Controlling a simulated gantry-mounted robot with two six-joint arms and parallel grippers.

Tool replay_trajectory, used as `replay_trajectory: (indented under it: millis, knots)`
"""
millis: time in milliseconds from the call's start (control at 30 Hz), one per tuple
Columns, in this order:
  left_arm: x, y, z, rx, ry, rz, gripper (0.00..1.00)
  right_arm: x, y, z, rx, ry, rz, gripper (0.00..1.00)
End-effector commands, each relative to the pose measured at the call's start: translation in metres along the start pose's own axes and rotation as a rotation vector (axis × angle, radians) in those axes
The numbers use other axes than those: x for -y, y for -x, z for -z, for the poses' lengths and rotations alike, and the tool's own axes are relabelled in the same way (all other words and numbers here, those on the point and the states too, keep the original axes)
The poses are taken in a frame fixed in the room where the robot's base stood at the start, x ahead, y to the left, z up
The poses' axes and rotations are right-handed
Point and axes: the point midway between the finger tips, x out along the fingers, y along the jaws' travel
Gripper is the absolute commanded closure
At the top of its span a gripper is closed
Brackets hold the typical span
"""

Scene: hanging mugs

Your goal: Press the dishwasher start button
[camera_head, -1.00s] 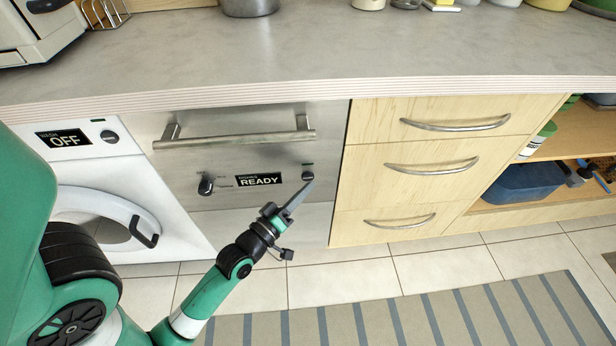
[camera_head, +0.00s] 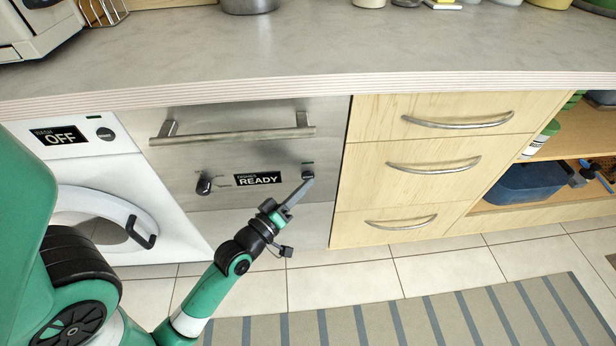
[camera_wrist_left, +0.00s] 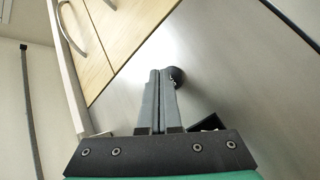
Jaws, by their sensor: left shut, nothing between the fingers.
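The dishwasher (camera_head: 225,160) has a steel front with a display (camera_head: 257,178) that reads READY. A dark knob (camera_head: 204,184) is left of the display. My left gripper (camera_head: 309,183) is shut and empty, its fingertips at the button's lower edge. In the left wrist view the closed fingers (camera_wrist_left: 160,78) reach to the dark button (camera_wrist_left: 178,76), which shows just right of the tips. I cannot tell whether they touch. My right gripper is out of view.
A steel bar handle (camera_head: 235,136) runs across above the display. A white washer (camera_head: 85,185) with an OFF display stands left, and wooden drawers (camera_head: 420,165) stand right. The countertop (camera_head: 300,55) overhangs above. A striped rug (camera_head: 420,318) lies on the tiled floor.

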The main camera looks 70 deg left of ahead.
Motion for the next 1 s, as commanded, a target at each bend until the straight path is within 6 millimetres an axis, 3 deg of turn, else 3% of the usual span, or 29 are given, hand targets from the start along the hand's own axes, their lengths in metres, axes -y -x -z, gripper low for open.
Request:
replay_trajectory:
  millis: [1000]
  knots:
    - [0.0042, -0.0055, 0.0039, -0.001, 0.001, 0.001, 1.00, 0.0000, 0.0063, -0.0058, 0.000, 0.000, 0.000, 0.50]
